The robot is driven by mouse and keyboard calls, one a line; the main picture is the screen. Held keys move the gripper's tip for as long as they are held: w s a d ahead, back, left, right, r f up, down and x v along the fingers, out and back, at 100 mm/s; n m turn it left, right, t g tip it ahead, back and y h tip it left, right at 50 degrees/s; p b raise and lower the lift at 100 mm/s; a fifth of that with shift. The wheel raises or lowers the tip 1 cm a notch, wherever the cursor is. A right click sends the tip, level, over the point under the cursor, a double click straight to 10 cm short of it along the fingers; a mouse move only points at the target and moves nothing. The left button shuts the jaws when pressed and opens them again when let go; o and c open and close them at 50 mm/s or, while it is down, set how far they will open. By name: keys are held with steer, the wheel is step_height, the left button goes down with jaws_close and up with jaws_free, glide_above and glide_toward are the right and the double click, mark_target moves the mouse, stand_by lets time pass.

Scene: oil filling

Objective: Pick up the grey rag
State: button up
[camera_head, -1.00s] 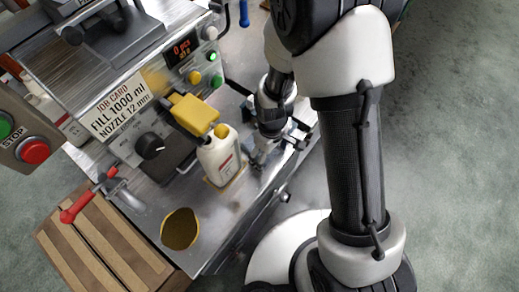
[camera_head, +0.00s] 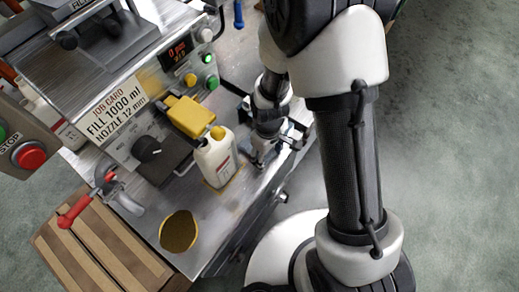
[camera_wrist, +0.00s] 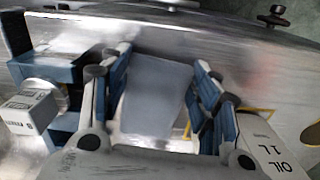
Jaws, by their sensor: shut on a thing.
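The grey rag (camera_wrist: 156,92) shows in the wrist view as a pale grey flat patch between my fingers. My gripper (camera_wrist: 159,60) is shut on it, with blue-grey finger pads on its left and right sides. In the head view my gripper (camera_head: 258,160) is low over the front edge of the metal bench, just right of the white bottle. The rag cannot be made out there.
The white oil bottle (camera_head: 215,160) with a yellow cap stands close left of my gripper; its label also shows in the wrist view (camera_wrist: 274,155). The filling machine (camera_head: 120,110) stands behind.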

step_height(320, 180, up, 20)
steer(key=p, duration=0.7)
